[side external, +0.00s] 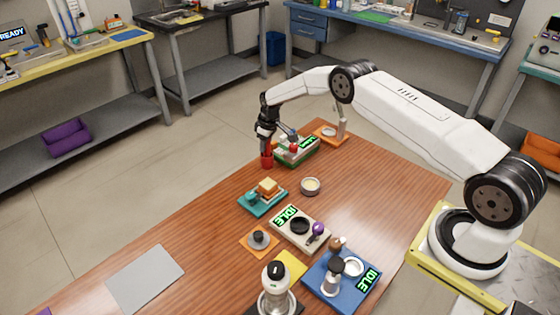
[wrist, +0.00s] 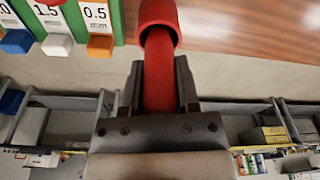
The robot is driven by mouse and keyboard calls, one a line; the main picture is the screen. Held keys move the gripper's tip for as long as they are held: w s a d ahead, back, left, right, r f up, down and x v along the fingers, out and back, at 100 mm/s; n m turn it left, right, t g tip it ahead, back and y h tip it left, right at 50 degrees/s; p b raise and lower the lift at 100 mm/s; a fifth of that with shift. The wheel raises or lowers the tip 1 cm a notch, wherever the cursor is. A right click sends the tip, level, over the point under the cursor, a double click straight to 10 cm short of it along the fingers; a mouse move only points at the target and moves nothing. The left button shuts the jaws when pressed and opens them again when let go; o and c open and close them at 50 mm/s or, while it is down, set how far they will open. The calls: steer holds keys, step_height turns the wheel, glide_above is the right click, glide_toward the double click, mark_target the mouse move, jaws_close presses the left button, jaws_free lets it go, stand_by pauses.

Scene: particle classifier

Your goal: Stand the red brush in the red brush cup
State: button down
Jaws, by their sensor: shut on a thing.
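My gripper (wrist: 157,85) is shut on the red brush (wrist: 158,75). In the wrist view the brush runs from between the fingers into the open mouth of the red brush cup (wrist: 158,12). How deep it sits, and whether it touches the bottom, is hidden. In the side external view the red cup (side external: 266,161) stands near the table's far left edge, directly below my gripper (side external: 266,149). The brush is hard to make out from the cup there.
A green-and-white device (side external: 297,151) stands close to the right of the cup; labelled tabs, one orange (wrist: 100,46), show in the wrist view. A small round dish (side external: 310,186) and a teal tray (side external: 262,203) lie nearer. Free table lies left of the tray.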

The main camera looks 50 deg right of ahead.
steer(key=shift+f, duration=0.35)
steer(key=shift+c, duration=1.3)
jaws_free()
steer(key=shift+r, duration=0.15)
steer(key=shift+s+d+r, duration=0.1)
steer(key=shift+s+r, duration=0.1)
steer(key=shift+r, duration=1)
steer(key=shift+s+r, duration=0.15)
steer(key=shift+r, duration=1.1)
steer(key=shift+s+d+r, duration=0.1)
steer(key=shift+s+r, duration=0.1)
steer(key=shift+r, duration=1)
steer(key=shift+a+r, duration=0.1)
